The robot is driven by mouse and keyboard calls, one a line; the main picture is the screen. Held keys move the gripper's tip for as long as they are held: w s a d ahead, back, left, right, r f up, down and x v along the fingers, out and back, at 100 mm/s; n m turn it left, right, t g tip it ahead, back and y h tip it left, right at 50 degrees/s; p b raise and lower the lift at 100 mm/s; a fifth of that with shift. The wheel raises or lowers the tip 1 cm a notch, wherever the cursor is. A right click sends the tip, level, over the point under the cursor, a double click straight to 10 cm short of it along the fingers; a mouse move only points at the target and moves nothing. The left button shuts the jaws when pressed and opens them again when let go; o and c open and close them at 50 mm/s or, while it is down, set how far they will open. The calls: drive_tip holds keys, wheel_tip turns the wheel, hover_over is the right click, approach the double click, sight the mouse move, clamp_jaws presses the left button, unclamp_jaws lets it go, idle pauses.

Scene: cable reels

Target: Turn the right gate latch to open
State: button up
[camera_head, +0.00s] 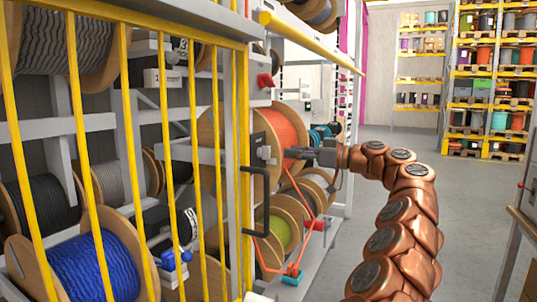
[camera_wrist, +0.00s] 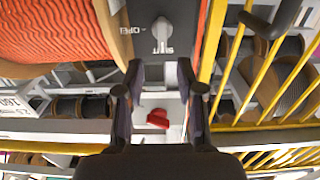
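The gate latch (camera_wrist: 161,32) is a small light grey turn knob on a grey plate in the wrist view. Its lever points down the picture at the upside-down word SHUT; the word OPEN is to its left. In the head view the latch (camera_head: 265,153) is small, on the grey post beside the yellow barred gate (camera_head: 128,130). My gripper (camera_head: 311,154) is just right of it there, pointing left at it. In the wrist view my gripper (camera_wrist: 161,66) is open, with its two dark fingers apart and nothing between them. The latch lies beyond the fingertips, apart from them.
A reel of orange cable (camera_head: 283,128) stands close behind my gripper. A black gate handle (camera_head: 262,200) hangs below the latch. A red knob (camera_head: 265,80) on a grey box is above it. Orange cable (camera_head: 299,245) loops below. The floor (camera_head: 455,200) at right is clear.

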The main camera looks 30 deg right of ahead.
sight(265, 153)
drive_tip(key=p+x, duration=0.1)
drive_tip(key=x, duration=0.7)
drive_tip(key=shift+s+a, duration=0.1)
drive_tip(key=shift+a, duration=0.05)
clamp_jaws()
